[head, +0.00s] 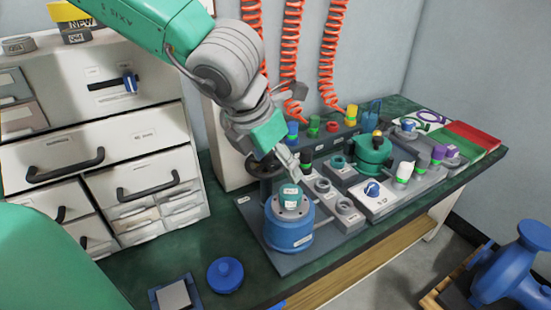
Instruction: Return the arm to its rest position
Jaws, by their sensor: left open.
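My left arm (225,62) reaches in from the upper left, bent downward over the green bench. Its left gripper (297,176) is open, with the fingers pointing down just above and beside a teal plug (291,194). The plug sits upright in the top of a blue cylindrical housing (290,232). I cannot tell whether a fingertip touches the plug. Nothing shows held between the fingers. My right gripper is not in view.
Beside the housing are small grey sockets (345,207), a green pot-like fixture (371,157) and a white switch box (378,196). Red coiled hoses (288,60) hang behind. White drawers (95,140) stand left. A blue knobbed lid (225,274) lies in front.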

